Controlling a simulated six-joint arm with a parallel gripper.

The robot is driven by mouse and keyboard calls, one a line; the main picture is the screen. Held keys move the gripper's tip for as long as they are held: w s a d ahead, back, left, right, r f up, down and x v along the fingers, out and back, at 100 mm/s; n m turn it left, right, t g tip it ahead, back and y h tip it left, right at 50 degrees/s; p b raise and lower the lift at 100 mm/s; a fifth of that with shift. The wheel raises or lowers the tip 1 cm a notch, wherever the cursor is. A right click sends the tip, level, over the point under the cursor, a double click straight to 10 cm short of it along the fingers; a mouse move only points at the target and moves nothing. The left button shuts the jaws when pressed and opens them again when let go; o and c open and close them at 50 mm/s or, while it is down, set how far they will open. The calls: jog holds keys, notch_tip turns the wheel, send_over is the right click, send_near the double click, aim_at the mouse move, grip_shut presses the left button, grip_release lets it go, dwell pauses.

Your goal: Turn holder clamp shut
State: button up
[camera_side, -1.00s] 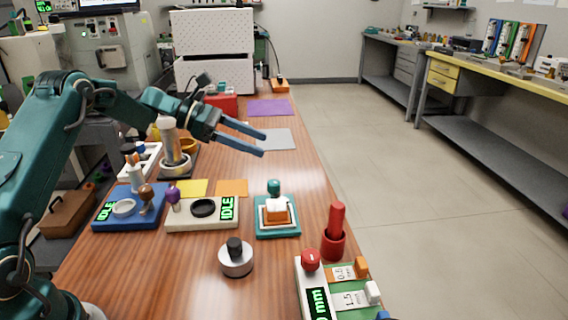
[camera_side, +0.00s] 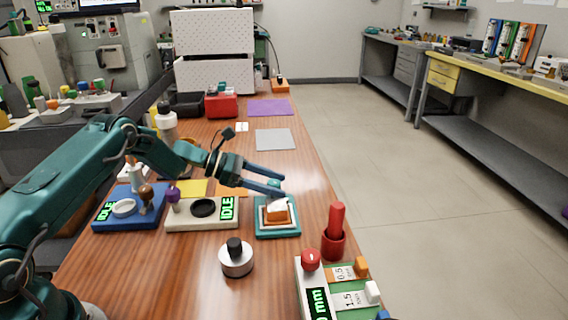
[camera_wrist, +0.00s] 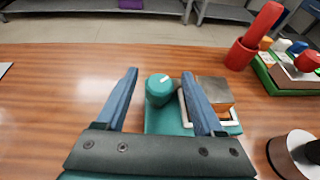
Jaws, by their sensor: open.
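The holder has a teal base (camera_side: 290,232) with a white square frame and an orange block (camera_side: 277,214) in it. In the wrist view the block (camera_wrist: 222,108) has a grey metal top. The clamp is a teal round knob (camera_wrist: 160,90) with a white mark, at the base's far left corner in that view. My gripper (camera_side: 284,188) is open over the holder, fingers partly hiding the knob in the side view. In the wrist view my gripper (camera_wrist: 160,72) has the knob between its fingers, closer to the right one, with nothing gripped. Whether the fingers are down at knob height is unclear.
A red rod in a cup (camera_side: 333,242) stands right of the holder. A black-knobbed metal cylinder (camera_side: 236,259) stands nearer. A white IDLE device (camera_side: 185,218) is at left. A green-based panel (camera_side: 345,290) is at front right. Grey and purple mats lie farther back.

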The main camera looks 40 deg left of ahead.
aim_at(272, 181)
jog(key=shift+d, duration=0.1)
grip_shut()
jog(key=shift+w, duration=0.1)
jog(key=shift+m+g+h, duration=0.3)
jog(key=shift+m+h, duration=0.1)
jog(key=shift+r+m+g, duration=0.1)
jog(key=shift+m+g, duration=0.2)
grip_release()
jog(key=shift+v, duration=2.6)
